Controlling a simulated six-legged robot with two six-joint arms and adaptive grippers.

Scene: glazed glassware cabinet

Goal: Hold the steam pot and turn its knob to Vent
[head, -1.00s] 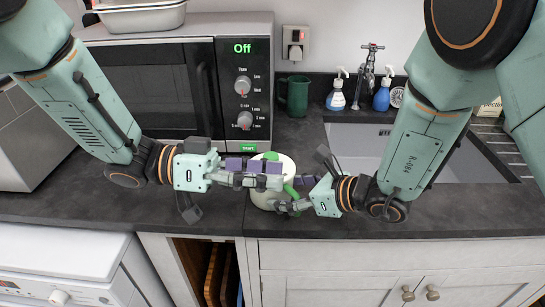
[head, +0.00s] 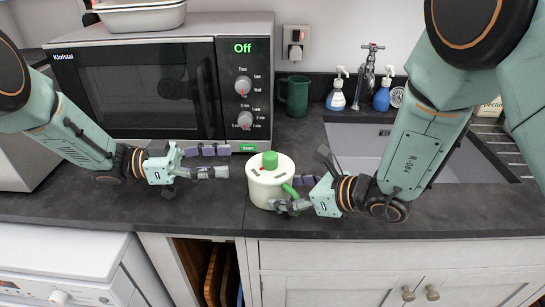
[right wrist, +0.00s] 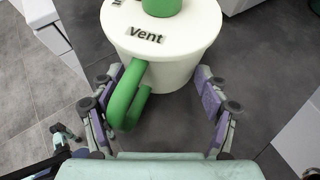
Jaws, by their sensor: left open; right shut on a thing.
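The steam pot (head: 262,190) is a cream pot with a green knob (head: 270,160) on its lid and a green side handle (head: 290,192). It stands upright on the dark worktop in front of the microwave's right end. In the right wrist view, the lid reads "Vent" (right wrist: 145,35) on the handle side; another word and the knob's top are cut off. I cannot tell where the knob points. My right gripper (head: 288,194) is shut on the pot at its handle side, fingers either side of the handle. My left gripper (head: 224,161) is open and empty, left of the pot.
The microwave (head: 150,85) stands close behind my left gripper. A green mug (head: 296,95) is behind the pot, and the sink (head: 370,150) lies to the right behind my right arm. The worktop's front edge runs close in front of the pot.

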